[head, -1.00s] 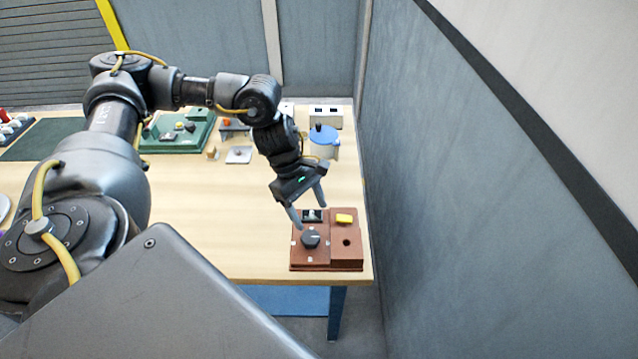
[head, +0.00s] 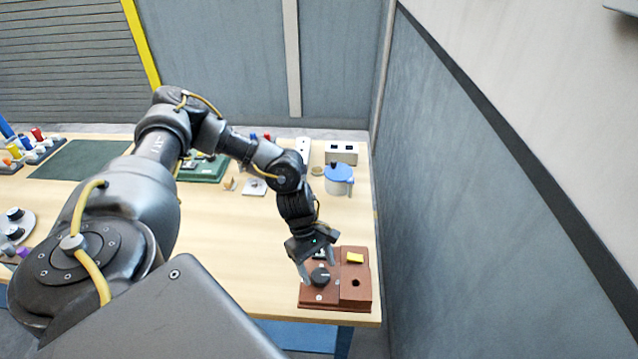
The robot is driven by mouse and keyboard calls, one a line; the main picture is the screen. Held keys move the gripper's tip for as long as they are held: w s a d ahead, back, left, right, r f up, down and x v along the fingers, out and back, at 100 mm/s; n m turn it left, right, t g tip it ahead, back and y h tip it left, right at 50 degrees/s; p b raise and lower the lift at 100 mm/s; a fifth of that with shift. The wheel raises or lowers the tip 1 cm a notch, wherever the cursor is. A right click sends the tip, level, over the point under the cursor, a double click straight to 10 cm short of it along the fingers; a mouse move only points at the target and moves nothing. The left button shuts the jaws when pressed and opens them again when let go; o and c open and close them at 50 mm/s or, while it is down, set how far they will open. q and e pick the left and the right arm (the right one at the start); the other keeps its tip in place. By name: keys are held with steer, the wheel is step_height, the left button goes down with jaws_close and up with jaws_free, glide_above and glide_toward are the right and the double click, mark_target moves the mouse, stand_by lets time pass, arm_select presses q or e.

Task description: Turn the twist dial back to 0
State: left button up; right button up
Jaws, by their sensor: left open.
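The twist dial (head: 320,277) is a dark round knob with a light pointer line, set on the left part of a reddish-brown box (head: 355,292). Small pale marks sit around the dial; their numbers are too small to read. My left gripper (head: 319,278) is open and points down at the dial. One finger shows to the left of the knob and the other to its right; I cannot tell whether either touches it. My right gripper is not in view.
The box also carries a yellow block (head: 355,258) and a dark hole. A blue-lidded pot (head: 338,180) and a white socket box (head: 341,152) stand behind. A grey wall (head: 480,210) runs close along the table's right side. The table's middle (head: 230,230) is clear.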

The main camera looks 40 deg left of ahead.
arm_select(q)
steer(key=shift+x, duration=0.8)
steer(key=shift+c, duration=0.4)
steer(key=c, duration=0.9)
